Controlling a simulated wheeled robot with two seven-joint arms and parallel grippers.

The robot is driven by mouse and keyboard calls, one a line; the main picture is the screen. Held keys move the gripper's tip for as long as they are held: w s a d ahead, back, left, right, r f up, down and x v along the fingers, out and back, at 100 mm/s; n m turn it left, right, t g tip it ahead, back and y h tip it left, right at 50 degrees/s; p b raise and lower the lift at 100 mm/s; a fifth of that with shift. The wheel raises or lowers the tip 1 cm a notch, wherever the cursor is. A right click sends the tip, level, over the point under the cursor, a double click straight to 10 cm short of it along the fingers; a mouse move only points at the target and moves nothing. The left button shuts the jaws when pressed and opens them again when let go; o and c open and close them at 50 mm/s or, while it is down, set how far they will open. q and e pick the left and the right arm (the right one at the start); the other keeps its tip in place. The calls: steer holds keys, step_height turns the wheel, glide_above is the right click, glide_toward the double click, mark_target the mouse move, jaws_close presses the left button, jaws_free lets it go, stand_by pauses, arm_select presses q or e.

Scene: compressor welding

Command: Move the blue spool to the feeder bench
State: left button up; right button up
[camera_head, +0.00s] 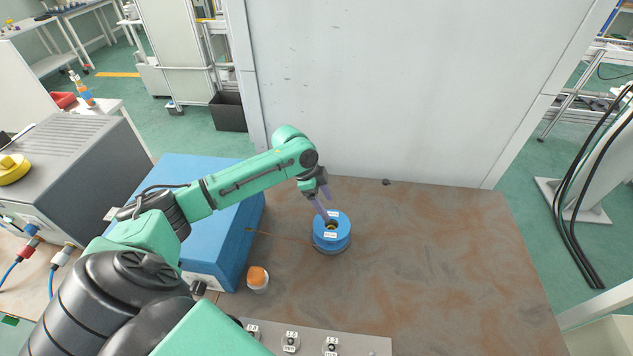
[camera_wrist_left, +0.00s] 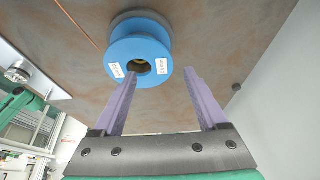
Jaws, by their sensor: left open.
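The blue spool (camera_head: 331,226) stands upright on the brown bench, with white labels on its top flange and a hole in the middle. My left gripper (camera_head: 323,203) is just behind and above the spool in the head view, its purple fingers angled down toward it. In the left wrist view the spool (camera_wrist_left: 139,57) lies just beyond the open fingers (camera_wrist_left: 160,95), a little left of the middle between them. The gap between the fingers is empty. My right gripper is not in view. I cannot tell which surface is the feeder bench.
A blue box (camera_head: 205,215) and a grey machine (camera_head: 75,165) stand left of the spool. A small orange-capped jar (camera_head: 257,279) is near the box. A panel with knobs (camera_head: 310,340) lies at the front. A grey wall (camera_head: 400,90) rises behind. The bench's right side (camera_head: 450,260) is clear.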

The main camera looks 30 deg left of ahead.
mark_target(333, 214)
arm_select(q)
steer(key=x, duration=0.3)
steer(key=shift+w+d+f, duration=0.1)
steer(key=shift+w+f, duration=0.05)
steer(key=shift+w, duration=0.05)
steer(key=shift+s+d+f, duration=0.1)
steer(key=shift+d+f, duration=0.1)
steer(key=shift+f, duration=0.2)
jaws_close()
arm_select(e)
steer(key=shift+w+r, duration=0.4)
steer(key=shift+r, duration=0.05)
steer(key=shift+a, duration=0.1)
arm_select(q)
steer(key=c, duration=0.8)
jaws_free()
jaws_close()
